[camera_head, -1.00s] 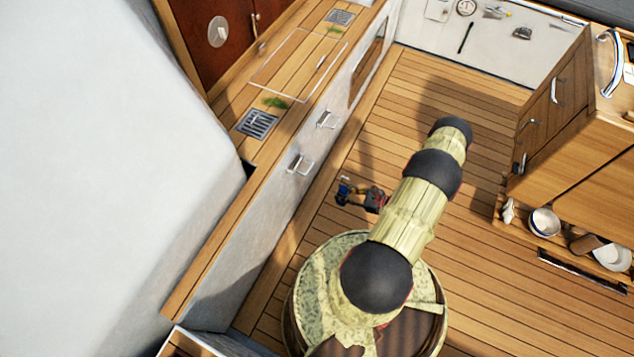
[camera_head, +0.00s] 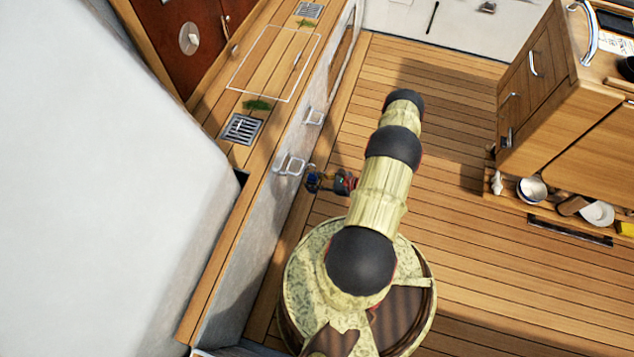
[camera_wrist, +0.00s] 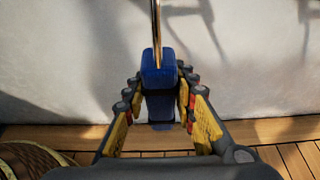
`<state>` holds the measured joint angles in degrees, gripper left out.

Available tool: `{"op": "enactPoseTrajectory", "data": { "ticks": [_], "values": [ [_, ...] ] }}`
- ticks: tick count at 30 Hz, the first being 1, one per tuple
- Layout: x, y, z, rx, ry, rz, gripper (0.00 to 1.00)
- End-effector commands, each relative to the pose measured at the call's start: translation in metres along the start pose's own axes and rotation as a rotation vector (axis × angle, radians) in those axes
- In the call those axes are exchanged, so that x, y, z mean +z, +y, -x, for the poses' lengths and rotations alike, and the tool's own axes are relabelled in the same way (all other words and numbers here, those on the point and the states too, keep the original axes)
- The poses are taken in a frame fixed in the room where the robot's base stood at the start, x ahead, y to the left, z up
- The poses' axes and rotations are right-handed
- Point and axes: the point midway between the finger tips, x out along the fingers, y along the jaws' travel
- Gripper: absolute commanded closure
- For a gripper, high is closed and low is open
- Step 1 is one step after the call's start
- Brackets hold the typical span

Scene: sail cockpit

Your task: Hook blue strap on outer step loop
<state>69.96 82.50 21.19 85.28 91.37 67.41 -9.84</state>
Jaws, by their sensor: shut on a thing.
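My gripper (camera_head: 314,181) is beside the white side wall in the head view, just right of and below the nearer metal step loop (camera_head: 290,164). A second step loop (camera_head: 314,116) is farther along the same wall. I cannot tell from the pictures which one is the outer loop. In the wrist view my gripper (camera_wrist: 162,98) is shut on the blue strap's block (camera_wrist: 161,72), held upright between the yellow-and-black fingers. A thin golden metal rod (camera_wrist: 157,25) rises from its top and leaves the frame. Whether it touches a loop is hidden.
The white wall (camera_wrist: 80,65) stands ahead in the wrist view, with shadows on it and wooden floor (camera_wrist: 290,155) below. A wooden ledge with a drain grate (camera_head: 242,128) tops the wall. A wooden cabinet (camera_head: 545,75) stands right. Open floor (camera_head: 470,215) lies between.

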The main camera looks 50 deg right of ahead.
Motion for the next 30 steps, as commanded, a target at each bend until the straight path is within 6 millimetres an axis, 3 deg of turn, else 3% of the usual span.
{"op": "enactPoseTrajectory", "data": {
  "ticks": [19, 30],
  "values": [
    [0.018, 0.0, -0.043, 0.001, 0.0, 0.002, 1.0],
    [-0.007, 0.001, -0.052, 0.001, 0.0, 0.0, 1.0]
  ]
}}
